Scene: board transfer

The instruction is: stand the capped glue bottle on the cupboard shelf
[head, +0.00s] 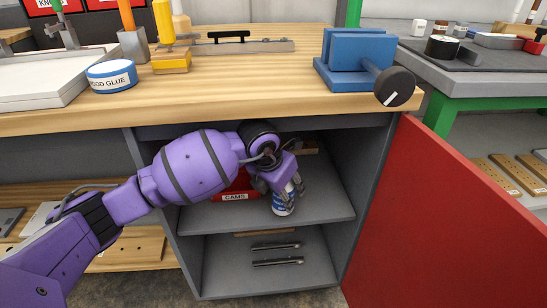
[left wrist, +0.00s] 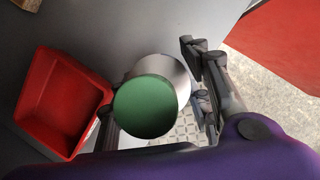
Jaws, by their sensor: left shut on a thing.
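My left gripper (head: 279,184) reaches into the open cupboard and is shut on the glue bottle (head: 283,207), whose blue and white lower part shows below the fingers. In the left wrist view the bottle's green cap (left wrist: 146,106) and pale round shoulder (left wrist: 174,72) sit between the fingers of the gripper (left wrist: 160,112). The bottle looks roughly upright over the front part of the upper cupboard shelf (head: 325,208). I cannot tell whether its base touches the shelf. My right gripper is in neither view.
A red bin (head: 235,197) labelled CAMS is left of the bottle on the same shelf; it also shows in the left wrist view (left wrist: 62,100). The red cupboard door (head: 445,220) stands open at right. Dark bars (head: 277,262) lie on the lower shelf. The benchtop (head: 225,95) overhangs the opening.

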